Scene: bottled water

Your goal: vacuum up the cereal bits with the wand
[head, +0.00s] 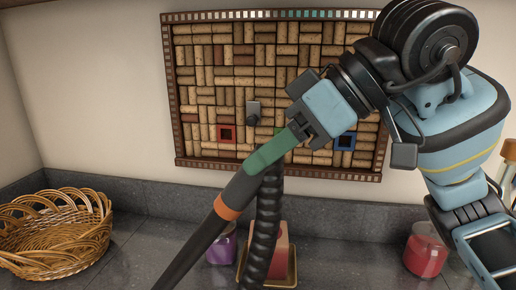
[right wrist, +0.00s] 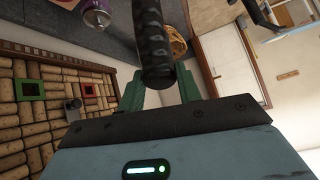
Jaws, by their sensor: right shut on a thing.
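The wand has a green handle (head: 268,153), an orange band and a dark tube (head: 200,240) that slants down to the left and leaves the bottom of the head view. My right gripper (head: 298,130) is shut on the green handle and holds the wand up in front of the wall. A black ribbed hose (head: 266,220) hangs from the handle; it also shows in the right wrist view (right wrist: 155,50). The wand's lower end is out of view. I see no cereal bits in either view. My left gripper is not in view.
A wicker basket (head: 55,240) stands on the dark grey counter (head: 145,235) at left. A purple container (head: 221,246) and a pinkish block (head: 282,248) stand behind the wand and hose. A red jar (head: 426,252) is at right. A cork board (head: 215,90) hangs on the wall.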

